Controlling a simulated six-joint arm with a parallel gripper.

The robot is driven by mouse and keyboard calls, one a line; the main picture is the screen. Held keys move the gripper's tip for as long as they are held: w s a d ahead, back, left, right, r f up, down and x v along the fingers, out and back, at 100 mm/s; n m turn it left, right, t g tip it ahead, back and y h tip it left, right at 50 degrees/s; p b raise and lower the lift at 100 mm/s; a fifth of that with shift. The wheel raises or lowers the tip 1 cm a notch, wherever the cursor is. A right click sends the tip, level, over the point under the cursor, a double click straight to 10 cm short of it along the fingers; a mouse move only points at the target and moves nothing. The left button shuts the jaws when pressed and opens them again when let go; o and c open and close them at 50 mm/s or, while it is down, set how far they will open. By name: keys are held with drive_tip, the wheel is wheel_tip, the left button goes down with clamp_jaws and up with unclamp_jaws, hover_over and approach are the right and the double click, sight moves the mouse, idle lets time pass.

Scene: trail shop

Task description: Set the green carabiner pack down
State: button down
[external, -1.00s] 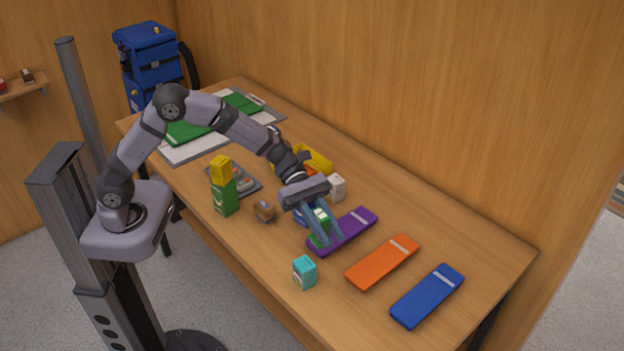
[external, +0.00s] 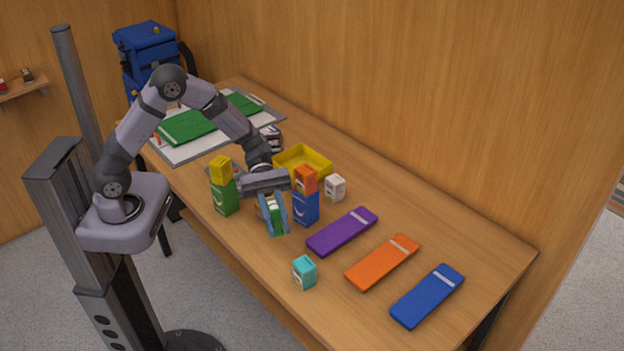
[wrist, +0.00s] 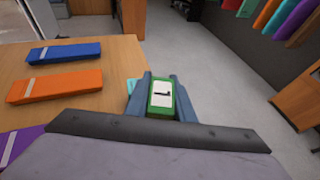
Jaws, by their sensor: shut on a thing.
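The green carabiner pack (external: 277,219) is a small green box with a white label, held between the fingers of my gripper (external: 271,213). In the wrist view the pack (wrist: 161,98) sits upright between both fingers, its white face with a black mark showing. In the external view the gripper points down over the near-middle of the table, just left of a blue box (external: 305,209) with an orange box (external: 306,179) on top. Whether the pack touches the table cannot be told.
A green box (external: 225,198) with a yellow box (external: 220,170) on top stands left. A yellow tray (external: 318,170) and a white box (external: 335,188) are behind. Purple (external: 342,231), orange (external: 382,262) and blue (external: 427,296) flat packs lie right; a teal box (external: 304,272) stands at the front.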

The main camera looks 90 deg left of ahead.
drive_tip(key=shift+f+p, duration=0.65)
drive_tip(key=shift+f, duration=2.3)
drive_tip(key=shift+f, duration=0.15)
drive_tip(key=shift+f+p, duration=0.5)
drive_tip(key=shift+f, duration=1.45)
drive_tip(key=shift+f, duration=0.15)
drive_tip(key=c, duration=1.5)
unclamp_jaws()
drive_tip(key=shift+c, duration=0.2)
drive_tip(key=b+v, duration=0.4)
drive_tip(key=v, duration=0.8)
